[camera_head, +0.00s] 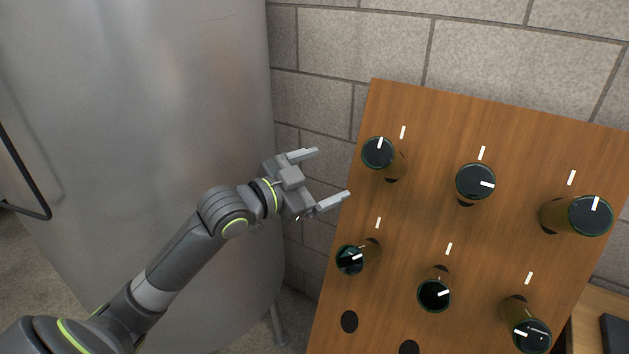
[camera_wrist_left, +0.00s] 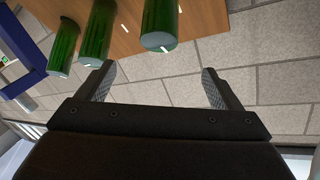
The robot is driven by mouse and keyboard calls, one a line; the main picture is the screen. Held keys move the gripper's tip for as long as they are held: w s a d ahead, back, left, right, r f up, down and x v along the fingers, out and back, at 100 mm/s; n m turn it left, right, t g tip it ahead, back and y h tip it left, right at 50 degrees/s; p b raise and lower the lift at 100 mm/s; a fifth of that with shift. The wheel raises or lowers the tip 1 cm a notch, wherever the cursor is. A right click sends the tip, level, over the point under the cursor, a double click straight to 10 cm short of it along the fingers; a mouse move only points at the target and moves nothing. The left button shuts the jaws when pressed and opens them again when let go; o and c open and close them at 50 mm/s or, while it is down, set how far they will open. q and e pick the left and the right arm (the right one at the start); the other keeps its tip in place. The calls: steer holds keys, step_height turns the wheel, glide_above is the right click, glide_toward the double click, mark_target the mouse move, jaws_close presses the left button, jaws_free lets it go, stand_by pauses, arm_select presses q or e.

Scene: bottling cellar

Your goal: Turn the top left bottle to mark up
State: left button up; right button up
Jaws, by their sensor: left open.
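The top left bottle (camera_head: 378,154) sticks out of the wooden board, its dark round base facing me. The white mark on its base points roughly up in the picture. A white line (camera_head: 403,132) is on the board above it. My left gripper (camera_head: 332,174) is open and empty, left of this bottle and apart from it. In the left wrist view, the left gripper's fingers (camera_wrist_left: 158,80) stand wide apart with nothing between them. A green bottle (camera_wrist_left: 160,27) shows beyond them; I cannot tell surely which one it is. My right gripper is not in view.
Other bottles stick out of the board (camera_head: 430,205), including the top middle one (camera_head: 475,180) and the lower left one (camera_head: 350,260), with marks at differing angles. A steel tank (camera_head: 190,90) stands close on the left. A block wall (camera_head: 340,45) is behind.

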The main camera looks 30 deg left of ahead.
arm_select(q)
steer(key=shift+s+a, duration=0.2)
steer(key=shift+s, duration=0.5)
